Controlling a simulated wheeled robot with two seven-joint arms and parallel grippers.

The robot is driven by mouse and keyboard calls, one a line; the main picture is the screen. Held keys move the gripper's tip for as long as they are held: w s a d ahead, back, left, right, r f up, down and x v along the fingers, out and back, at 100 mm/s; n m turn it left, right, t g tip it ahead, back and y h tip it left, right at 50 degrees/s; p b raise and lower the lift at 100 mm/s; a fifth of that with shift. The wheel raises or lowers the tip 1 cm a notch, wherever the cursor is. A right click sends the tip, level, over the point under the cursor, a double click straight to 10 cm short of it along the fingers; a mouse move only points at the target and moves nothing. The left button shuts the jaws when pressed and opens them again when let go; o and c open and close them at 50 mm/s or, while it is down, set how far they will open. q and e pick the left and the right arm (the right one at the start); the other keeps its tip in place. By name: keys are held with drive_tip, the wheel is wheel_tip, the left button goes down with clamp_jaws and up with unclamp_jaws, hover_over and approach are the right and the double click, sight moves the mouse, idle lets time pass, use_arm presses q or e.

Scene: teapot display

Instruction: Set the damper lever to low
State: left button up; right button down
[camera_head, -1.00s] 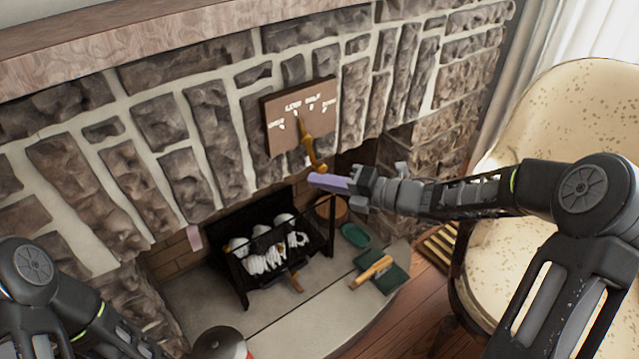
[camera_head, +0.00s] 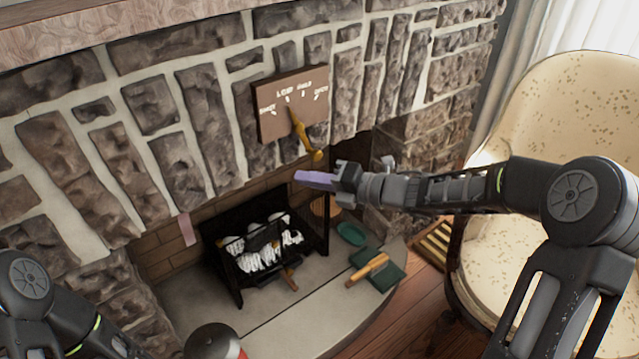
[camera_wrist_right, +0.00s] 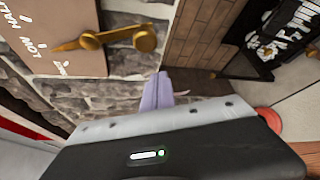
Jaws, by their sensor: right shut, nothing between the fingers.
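The damper lever (camera_head: 305,135) is a brass arm with a round knob, on a brown plate (camera_head: 262,125) on the stone fireplace. The plate bears white labels and marks in an arc. The lever's pointed tip is at the LOW mark, and its knob hangs down to the right. The lever also shows in the right wrist view (camera_wrist_right: 105,38), its tip beside the word LOW. My right gripper (camera_head: 301,177) is shut and empty, its purple fingers just below the knob, seemingly apart from it. The fingers show in the right wrist view (camera_wrist_right: 157,92). My left gripper is out of view.
Below is the firebox with a black grate (camera_head: 262,245) holding white logs. A cream armchair (camera_head: 580,110) stands at the right.

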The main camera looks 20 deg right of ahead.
use_arm(q)
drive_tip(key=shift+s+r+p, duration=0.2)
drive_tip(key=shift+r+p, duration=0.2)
drive_tip(key=shift+p, duration=0.6)
use_arm(e)
drive_tip(key=v, duration=1)
drive_tip(key=shift+s+a+r, duration=0.15)
drive_tip(key=shift+a, duration=0.1)
